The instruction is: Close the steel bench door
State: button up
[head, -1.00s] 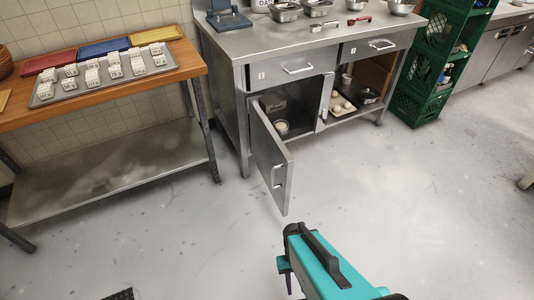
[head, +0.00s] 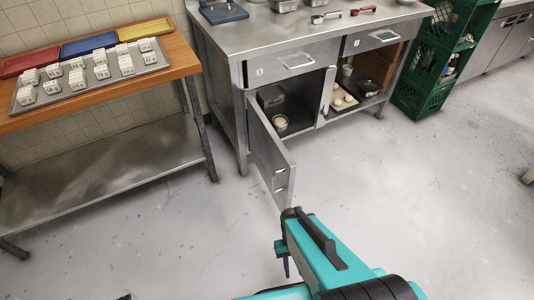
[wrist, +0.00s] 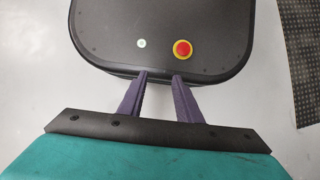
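The steel bench (head: 255,40) stands at the back with its left door (head: 268,155) swung wide open toward me. The door's small handle plates show near its free edge, and the left compartment behind it is open to view. My gripper (wrist: 161,76) shows in the wrist view with its two purple fingers apart and nothing between them. In the head view my teal arm end lies just in front of and below the door's free lower corner. I cannot tell from this angle whether they touch; a gap seems likely.
The left compartment holds a dark box (head: 270,97) and a small bowl (head: 280,121). A narrow steel panel (head: 328,97) stands between the compartments. A wooden-topped table (head: 185,60) is at left, green crates (head: 425,95) at right. The floor around the door is clear.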

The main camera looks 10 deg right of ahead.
aim_at(277, 168)
jog(key=u, duration=0.05)
jog(key=i, duration=0.1)
jog(key=u, duration=0.05)
jog(key=k, duration=1.35)
jog(key=u, duration=0.55)
jog(key=i, duration=0.8)
jog(key=u, duration=0.7)
jog(key=i, duration=0.7)
jog(key=u, duration=0.3)
